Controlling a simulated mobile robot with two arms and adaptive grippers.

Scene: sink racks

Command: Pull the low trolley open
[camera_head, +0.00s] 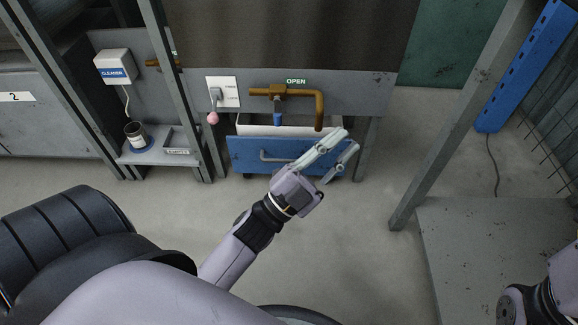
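The low trolley (248,152) has a blue front and a pale open top. It stands beneath the grey panel with the OPEN label. A grey bar handle (272,157) runs across its front, and its right end is close to or behind my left gripper's fingers. My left gripper (350,139) is open, with a gap between its two fingers. It is over the right part of the trolley front, pointing up and right. I cannot tell whether it touches the trolley. Part of my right arm shows at the lower right, but its gripper is out of view.
A brown pipe tap (319,108) hangs over the trolley, with a blue piece (277,119) beside it. A shelf (155,153) with a dark cup (135,134) is at left. A grey post (440,150) and platform (500,250) stand at right. The floor before the trolley is clear.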

